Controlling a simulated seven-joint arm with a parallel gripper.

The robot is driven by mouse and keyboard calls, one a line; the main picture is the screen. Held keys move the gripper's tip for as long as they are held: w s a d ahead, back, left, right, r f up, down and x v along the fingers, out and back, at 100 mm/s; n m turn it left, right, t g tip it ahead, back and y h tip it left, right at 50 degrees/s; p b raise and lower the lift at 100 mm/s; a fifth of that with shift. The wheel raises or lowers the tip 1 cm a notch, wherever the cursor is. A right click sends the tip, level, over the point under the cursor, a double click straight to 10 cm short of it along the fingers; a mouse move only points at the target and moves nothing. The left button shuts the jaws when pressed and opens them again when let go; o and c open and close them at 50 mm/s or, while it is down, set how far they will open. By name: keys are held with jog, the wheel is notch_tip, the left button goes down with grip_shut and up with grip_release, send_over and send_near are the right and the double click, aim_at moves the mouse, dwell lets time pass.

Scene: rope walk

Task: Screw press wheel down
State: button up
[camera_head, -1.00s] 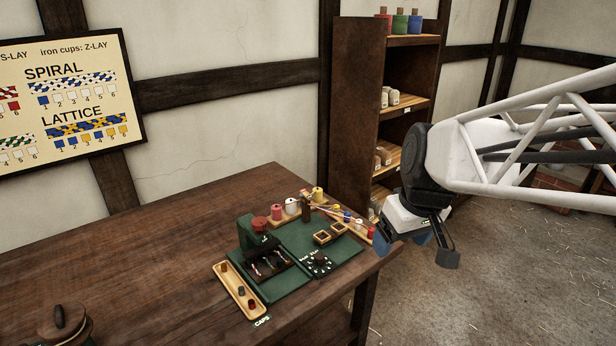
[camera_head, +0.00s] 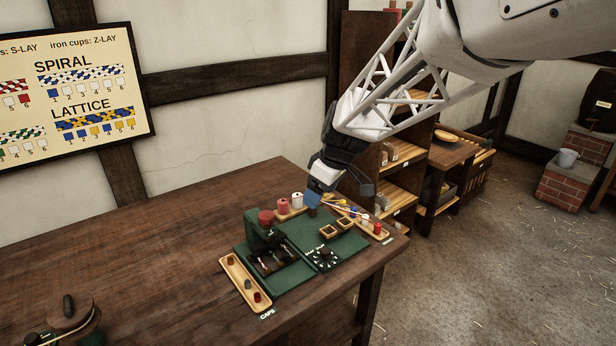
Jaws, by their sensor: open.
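The small press (camera_head: 257,232) is dark green and stands at the left of a green work mat (camera_head: 296,284) on the wooden table. Its red wheel (camera_head: 266,217) sits on top of the press. Dark cups or tools lie in a black tray (camera_head: 272,262) at the foot of the press; they are too small to make out. My gripper (camera_head: 341,193) is open and empty. It hangs above the far right side of the mat, up and to the right of the wheel and apart from it. It hides part of the thread spools behind it.
Red and white spools (camera_head: 290,202) stand behind the mat. Shelves (camera_head: 405,150) stand beyond.

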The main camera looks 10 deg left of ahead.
aim_at(266, 215)
jog(key=w+a+f+n, duration=0.2)
jog(key=w+a+f, duration=0.1)
jog(key=a, duration=0.3)
jog(key=w+a+f+n+y, duration=0.1)
jog(key=w+a+f+n, duration=0.1)
jog(key=w+a, duration=0.3)
jog(key=shift+a+f+n+g, duration=0.3)
jog(key=shift+a+f+g, duration=0.1)
jog(key=shift+a+f, duration=0.6)
jog(key=shift+a, duration=0.1)
jog(key=shift+x, duration=3.8)
jog(key=shift+c, duration=0.2)
jog(key=c, duration=0.9)
jog(key=shift+o, duration=0.2)
